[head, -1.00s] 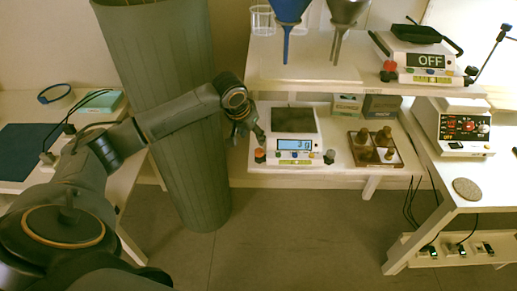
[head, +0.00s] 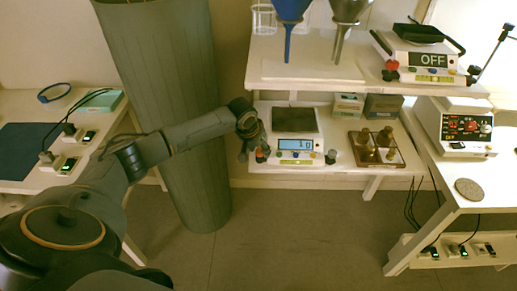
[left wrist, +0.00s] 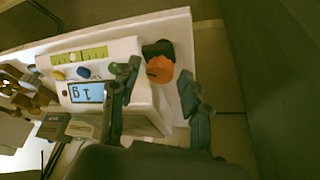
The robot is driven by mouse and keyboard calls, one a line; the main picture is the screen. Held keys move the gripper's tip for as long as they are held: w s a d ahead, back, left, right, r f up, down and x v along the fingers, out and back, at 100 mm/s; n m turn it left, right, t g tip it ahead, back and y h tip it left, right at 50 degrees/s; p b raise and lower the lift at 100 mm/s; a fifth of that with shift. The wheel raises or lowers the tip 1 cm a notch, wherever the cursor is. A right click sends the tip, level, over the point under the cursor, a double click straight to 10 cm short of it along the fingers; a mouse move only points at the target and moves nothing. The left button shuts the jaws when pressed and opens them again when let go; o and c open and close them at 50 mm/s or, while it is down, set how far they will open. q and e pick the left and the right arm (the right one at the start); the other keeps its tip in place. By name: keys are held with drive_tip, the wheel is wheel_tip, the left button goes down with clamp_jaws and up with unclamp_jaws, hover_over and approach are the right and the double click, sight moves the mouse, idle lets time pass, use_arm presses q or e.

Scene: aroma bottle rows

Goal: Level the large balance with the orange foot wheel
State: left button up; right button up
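The large balance (head: 297,133) is white with a dark pan and a lit blue display, on the lower shelf. Its orange foot wheel (head: 261,156) is at its front left corner, and a dark foot wheel (head: 331,157) is at the front right. In the left wrist view the orange wheel (left wrist: 159,69) shows between the spread fingers of my left gripper (left wrist: 157,80). The gripper is open; whether a finger touches the wheel I cannot tell. The yellow-green level strip (left wrist: 78,56) shows a small round bubble. My right gripper is out of view.
A second balance (head: 425,60) reading OFF stands on the upper shelf beside two funnels (head: 290,10). A tray of brass weights (head: 376,147) stands right of the large balance. A grey column (head: 165,120) is close to my left arm.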

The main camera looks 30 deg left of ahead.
use_arm(q)
clamp_jaws()
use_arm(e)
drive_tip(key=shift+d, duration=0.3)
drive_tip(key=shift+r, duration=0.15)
use_arm(q)
drive_tip(key=shift+a+r+m+h+p, duration=0.1)
drive_tip(key=shift+m+h+p, duration=0.2)
drive_tip(key=shift+m+p, duration=0.4)
drive_tip(key=shift+m+h+p, duration=0.3)
drive_tip(key=shift+m+p, duration=0.15)
drive_tip(key=shift+m, duration=0.15)
drive_tip(key=shift+a+m+h, duration=0.15)
drive_tip(key=shift+m+h, duration=0.25)
drive_tip(key=shift+m, duration=0.8)
drive_tip(key=shift+m+g, duration=0.3)
drive_tip(key=shift+m, duration=0.1)
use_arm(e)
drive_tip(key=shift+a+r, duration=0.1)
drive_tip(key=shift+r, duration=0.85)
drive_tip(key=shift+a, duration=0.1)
